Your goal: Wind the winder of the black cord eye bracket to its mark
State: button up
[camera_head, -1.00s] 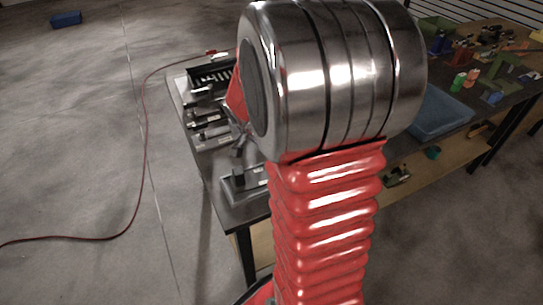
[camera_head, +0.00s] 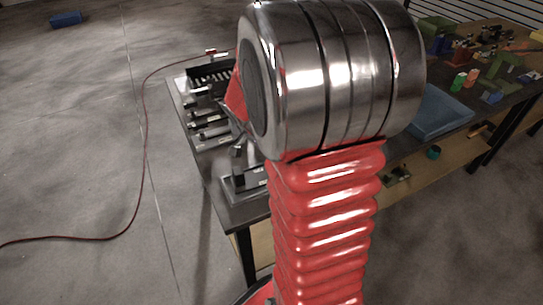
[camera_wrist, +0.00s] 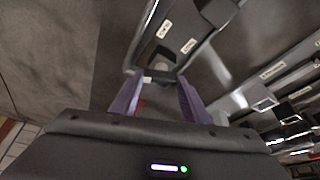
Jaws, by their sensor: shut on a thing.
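In the wrist view, my gripper (camera_wrist: 160,84) has two purple fingers, one on each side of a small pale grey piece (camera_wrist: 157,77) at the near end of a dark bracket fixture. I take this piece to be the winder, and it is held between the fingertips. The bracket (camera_wrist: 166,52) has a grey frame and small white labels, too small to read. In the head view, a fixture (camera_head: 243,186) stands at the table's near end, partly behind my arm. My gripper is largely hidden there. I cannot make out the mark or any cord.
More black and grey labelled fixtures (camera_wrist: 288,100) stand close on the right in the wrist view. They line the dark table (camera_head: 215,165) in the head view. A blue bin (camera_head: 440,112) and small coloured parts lie on the right-hand table. A red hose (camera_head: 143,150) crosses the floor.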

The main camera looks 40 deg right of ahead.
dwell(0.6)
jog(key=o, duration=1)
jog(key=shift+o, duration=0.2)
jog(key=v, duration=1.3)
jog(key=shift+r, duration=0.3)
